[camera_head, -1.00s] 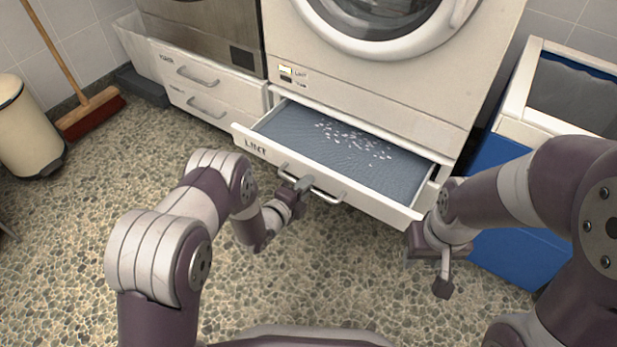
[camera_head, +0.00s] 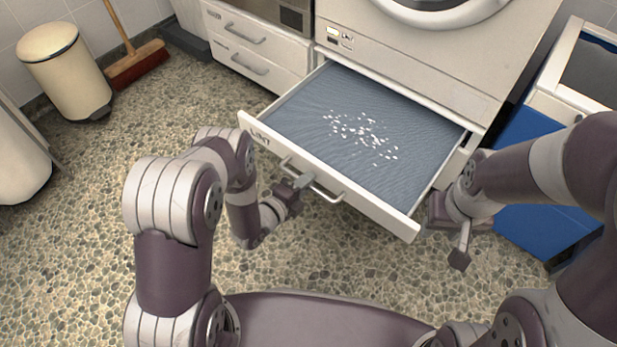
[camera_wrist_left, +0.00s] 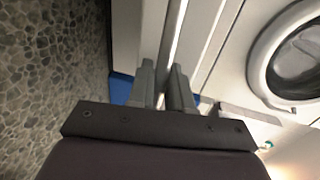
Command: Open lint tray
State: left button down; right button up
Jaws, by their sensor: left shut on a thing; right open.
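The lint tray (camera_head: 300,100) is a wide white drawer with a blue-grey mesh bottom, pulled well out below the white dryer (camera_head: 430,55). White lint bits (camera_head: 365,135) lie scattered on the mesh. "LINT" is written on its front, which has a bar handle (camera_head: 325,193). My left gripper (camera_head: 302,182) is shut on the handle, near the handle's left part. In the left wrist view its two fingers (camera_wrist_left: 163,85) are close together at the tray front. My right gripper (camera_head: 462,250) is open and empty, right of the tray's right front corner; its fingers are partly hidden.
A blue and white bin (camera_head: 545,195) stands right of the tray, close to my right arm. White drawers (camera_head: 250,50) are at the back left. A cream pedal bin (camera_head: 68,75) and a broom (camera_head: 135,65) stand at the far left. The pebbled floor at left is clear.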

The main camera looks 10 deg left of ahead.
pick_arm(q)
jog(key=c, duration=1.2)
grip_release()
jog(key=p+v, duration=0.5)
jog(key=v, duration=0.7)
jog(key=shift+s+a, duration=0.2)
jog(key=shift+s, duration=0.1)
